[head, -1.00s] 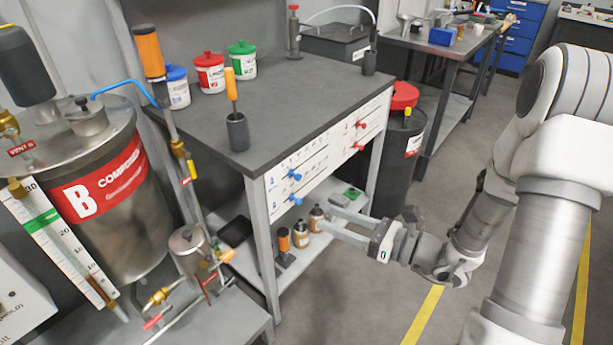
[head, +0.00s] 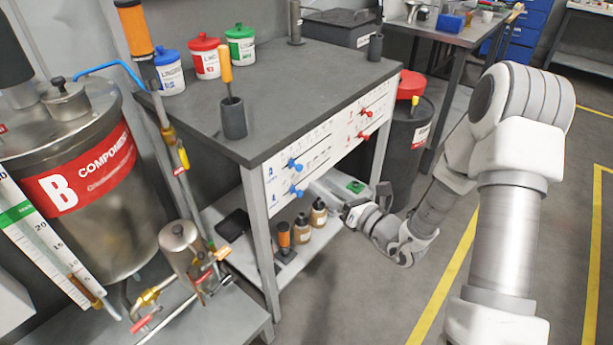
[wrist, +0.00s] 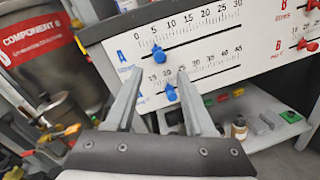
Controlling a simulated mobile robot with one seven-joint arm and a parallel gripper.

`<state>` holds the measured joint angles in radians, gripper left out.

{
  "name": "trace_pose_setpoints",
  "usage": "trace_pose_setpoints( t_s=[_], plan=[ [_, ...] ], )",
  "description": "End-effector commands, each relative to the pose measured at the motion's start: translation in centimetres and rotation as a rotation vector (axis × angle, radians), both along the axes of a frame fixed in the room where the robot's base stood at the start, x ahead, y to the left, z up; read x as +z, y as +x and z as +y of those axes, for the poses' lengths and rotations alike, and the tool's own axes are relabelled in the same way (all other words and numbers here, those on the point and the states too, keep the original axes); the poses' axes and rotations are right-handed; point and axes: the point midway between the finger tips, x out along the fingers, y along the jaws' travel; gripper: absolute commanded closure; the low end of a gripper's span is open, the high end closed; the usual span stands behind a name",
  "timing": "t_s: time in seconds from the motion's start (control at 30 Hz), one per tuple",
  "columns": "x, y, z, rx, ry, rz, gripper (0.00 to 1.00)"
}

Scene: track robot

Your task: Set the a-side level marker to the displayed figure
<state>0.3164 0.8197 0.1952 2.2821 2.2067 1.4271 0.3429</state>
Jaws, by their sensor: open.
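The white panel (head: 325,155) on the table front carries the A-side scales at its left, with an upper blue knob (head: 295,165) and a lower blue knob (head: 296,192). In the wrist view the upper blue knob (wrist: 158,54) sits near the low end of its scale, around 5. The lower blue knob (wrist: 170,92) sits near 15 to 20 on its scale. My gripper (wrist: 160,72) is open and empty in front of the panel. The lower knob appears between its fingers; I cannot tell the depth gap. I cannot identify a displayed figure in these frames.
Red B knobs (wrist: 312,45) sit at the panel's right. The component B tank (head: 85,170) with its scale (head: 45,250) and pipes stands left. Bottles (head: 318,213) stand on the lower shelf (head: 300,255). A dark drum (head: 405,145) stands behind the table's right end.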

Motion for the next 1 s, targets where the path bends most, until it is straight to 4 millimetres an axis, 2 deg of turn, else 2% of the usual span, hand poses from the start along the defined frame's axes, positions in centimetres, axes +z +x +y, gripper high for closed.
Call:
trace_pose_setpoints(
  t_s=[0.13,0.33,0.5,0.77,1.0],
  plan=[
    [-0.1,2.3,2.3,0.004,0.0,-0.003,0.46],
    [-0.1,4.3,4.1,0.0,0.0,-0.003,0.46],
    [0.0,5.0,4.8,0.001,0.001,0.0,0.46],
    [0.1,5.1,4.8,0.0,0.001,0.0,0.46],
    [0.0,5.1,4.8,0.0,0.001,0.001,0.87]
  ],
)
